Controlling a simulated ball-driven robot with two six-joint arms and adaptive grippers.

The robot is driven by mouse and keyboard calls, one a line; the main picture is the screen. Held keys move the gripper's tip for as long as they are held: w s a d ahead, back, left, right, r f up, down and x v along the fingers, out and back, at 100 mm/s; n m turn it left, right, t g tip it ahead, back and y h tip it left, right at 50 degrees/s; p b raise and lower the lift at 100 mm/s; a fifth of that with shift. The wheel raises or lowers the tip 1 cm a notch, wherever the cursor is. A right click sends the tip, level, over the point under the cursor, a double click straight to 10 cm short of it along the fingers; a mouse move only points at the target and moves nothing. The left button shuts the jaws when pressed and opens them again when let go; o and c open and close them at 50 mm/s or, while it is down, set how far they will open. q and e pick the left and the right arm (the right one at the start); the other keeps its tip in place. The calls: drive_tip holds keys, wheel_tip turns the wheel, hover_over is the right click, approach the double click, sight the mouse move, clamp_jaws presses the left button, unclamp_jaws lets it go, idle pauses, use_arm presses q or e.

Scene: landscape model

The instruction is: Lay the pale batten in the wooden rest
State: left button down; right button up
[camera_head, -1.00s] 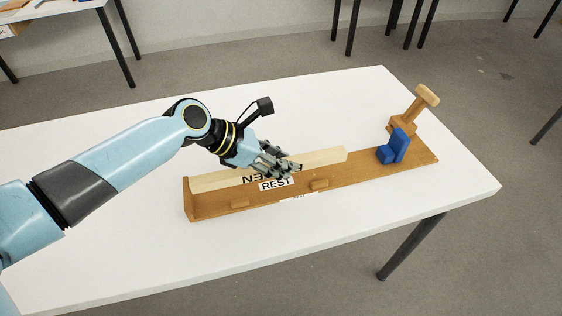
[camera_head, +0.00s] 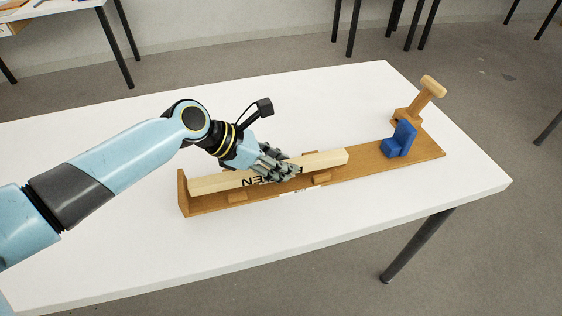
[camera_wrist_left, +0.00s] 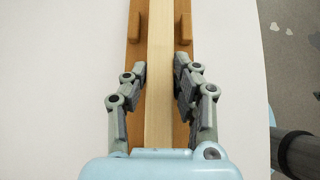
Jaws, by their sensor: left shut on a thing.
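The pale batten (camera_head: 322,160) is a long straight bar with dark upside-down lettering on its near face. My left gripper (camera_head: 285,172) is shut on it near its middle, and the fingers hide part of the lettering. In the left wrist view the gripper (camera_wrist_left: 160,92) has a finger on each side of the batten (camera_wrist_left: 160,50). The wooden rest (camera_head: 205,206) is a long brown board with an upright left end and small cleats. The batten runs along it, lined up between two cleats in the wrist view. Whether it touches the board, I cannot tell.
A blue L-shaped block (camera_head: 400,142) and a wooden piece with a round-ended handle (camera_head: 430,88) stand at the right end of the board. The white table (camera_head: 330,235) is clear in front. Other tables' legs show behind.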

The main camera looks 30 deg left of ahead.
use_arm(q)
drive_tip(key=shift+f, duration=0.45)
drive_tip(key=shift+s+f, duration=0.1)
drive_tip(key=shift+f, duration=0.15)
drive_tip(key=c, duration=1.2)
unclamp_jaws()
drive_tip(key=shift+s+f, duration=0.1)
drive_tip(key=shift+f, duration=0.05)
drive_tip(key=shift+c, duration=0.2)
drive_tip(key=o, duration=0.4)
drive_tip(key=shift+f, duration=0.15)
drive_tip(key=o, duration=0.8)
drive_tip(key=shift+o, duration=0.2)
drive_tip(key=shift+r, duration=0.25)
drive_tip(key=shift+w+r, duration=0.1)
drive_tip(key=shift+w, duration=0.1)
